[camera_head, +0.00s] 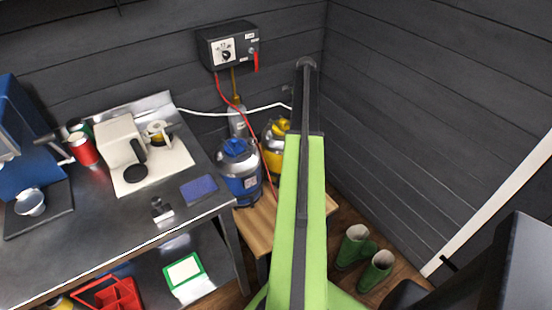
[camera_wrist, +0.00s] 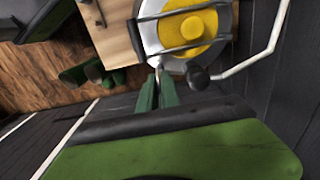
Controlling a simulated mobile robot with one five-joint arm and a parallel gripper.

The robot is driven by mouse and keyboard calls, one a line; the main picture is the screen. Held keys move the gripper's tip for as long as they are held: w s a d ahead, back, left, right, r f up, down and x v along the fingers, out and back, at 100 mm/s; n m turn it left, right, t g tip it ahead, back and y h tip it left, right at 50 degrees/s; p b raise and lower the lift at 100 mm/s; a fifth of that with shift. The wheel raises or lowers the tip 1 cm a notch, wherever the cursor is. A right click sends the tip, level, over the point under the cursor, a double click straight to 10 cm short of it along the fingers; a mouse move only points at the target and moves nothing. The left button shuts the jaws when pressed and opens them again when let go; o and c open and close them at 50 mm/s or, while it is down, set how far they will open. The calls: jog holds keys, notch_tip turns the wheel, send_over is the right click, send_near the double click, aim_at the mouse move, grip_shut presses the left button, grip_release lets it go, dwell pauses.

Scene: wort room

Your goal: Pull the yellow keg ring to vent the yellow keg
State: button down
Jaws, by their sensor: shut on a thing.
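The yellow keg (camera_head: 273,160) stands on a wooden stand, partly covered by my arm in the head view. In the wrist view its yellow top (camera_wrist: 190,32) sits inside a pale metal collar crossed by dark bars. My gripper (camera_wrist: 158,76) is at the near edge of this collar, its green fingers closed together. It is shut on the yellow keg ring, which is too small and covered to make out clearly. In the head view my gripper is hidden behind my arm.
A blue keg (camera_head: 238,170) stands left of the yellow keg. A control box (camera_head: 228,45) with a red hose hangs on the wall. A steel counter (camera_head: 95,225) fills the left. Green boots (camera_head: 352,248) stand on the floor to the right.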

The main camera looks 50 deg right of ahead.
jog(key=shift+f, duration=0.1)
dwell(0.4)
jog(key=shift+f+b, duration=0.5)
jog(key=shift+b, duration=0.1)
jog(key=c, duration=0.6)
grip_release()
jog(key=shift+r, duration=0.2)
notch_tip(320, 180, up, 6)
jog(key=p, duration=0.6)
jog(key=shift+f, duration=0.15)
